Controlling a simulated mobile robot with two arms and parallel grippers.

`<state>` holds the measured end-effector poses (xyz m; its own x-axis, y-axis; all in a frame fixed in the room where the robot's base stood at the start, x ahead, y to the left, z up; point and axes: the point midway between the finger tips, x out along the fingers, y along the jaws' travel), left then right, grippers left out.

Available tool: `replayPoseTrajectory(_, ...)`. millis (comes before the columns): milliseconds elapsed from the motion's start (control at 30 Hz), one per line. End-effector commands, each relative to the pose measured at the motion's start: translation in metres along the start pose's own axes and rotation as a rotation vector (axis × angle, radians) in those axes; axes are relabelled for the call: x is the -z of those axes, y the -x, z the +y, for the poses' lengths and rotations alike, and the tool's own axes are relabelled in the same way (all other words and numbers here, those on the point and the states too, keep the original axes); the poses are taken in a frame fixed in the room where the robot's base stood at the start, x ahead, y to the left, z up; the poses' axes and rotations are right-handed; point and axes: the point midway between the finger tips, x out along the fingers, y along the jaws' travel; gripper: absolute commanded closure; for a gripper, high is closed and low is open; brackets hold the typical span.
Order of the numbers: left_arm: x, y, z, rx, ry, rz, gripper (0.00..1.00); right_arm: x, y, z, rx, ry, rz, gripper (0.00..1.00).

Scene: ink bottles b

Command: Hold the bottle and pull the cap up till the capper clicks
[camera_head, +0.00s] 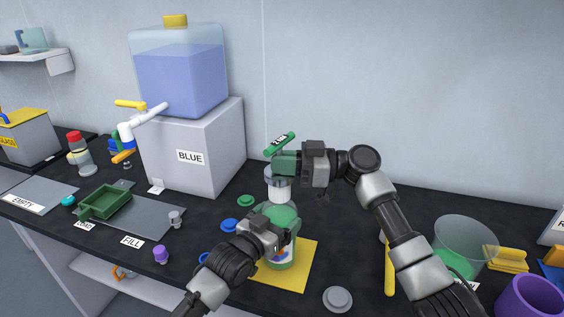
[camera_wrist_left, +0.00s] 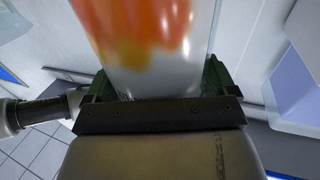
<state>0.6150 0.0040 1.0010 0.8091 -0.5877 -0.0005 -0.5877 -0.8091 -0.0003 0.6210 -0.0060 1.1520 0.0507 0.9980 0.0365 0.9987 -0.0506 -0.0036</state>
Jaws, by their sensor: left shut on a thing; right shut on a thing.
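The bottle (camera_head: 284,218) is clear with green ink and stands upright on a yellow mat (camera_head: 300,270). My left gripper (camera_head: 276,238) is shut around its side. In the left wrist view the bottle's orange and white label (camera_wrist_left: 150,40) shows between green finger pads. My right gripper (camera_head: 284,163) is shut on the green-handled capper (camera_head: 280,144) above the bottle. Below the fingers, a pale cylindrical part (camera_head: 278,188) is in line with the bottle's neck. Whether it touches the neck, and the cap itself, I cannot tell.
A large blue ink tank (camera_head: 182,75) stands on a white block (camera_head: 205,150) behind left. A green tray (camera_head: 105,203) and several small caps lie left. A grey disc (camera_head: 338,298), a clear bin (camera_head: 465,243) and a purple cup (camera_head: 530,298) are at right.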

Motion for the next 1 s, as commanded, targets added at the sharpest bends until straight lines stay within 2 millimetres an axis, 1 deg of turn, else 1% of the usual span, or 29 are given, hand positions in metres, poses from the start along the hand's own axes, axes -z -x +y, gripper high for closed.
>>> replayPoseTrajectory(367,0.000,0.000,0.000,0.000,0.001,0.000,0.76,-0.002,0.000,0.000,-0.001,0.000,0.000,1.00)
replayPoseTrajectory(1000,0.000,0.000,0.000,0.000,0.000,0.000,0.76,-0.018,0.001,0.000,-0.002,0.000,0.001,1.00)
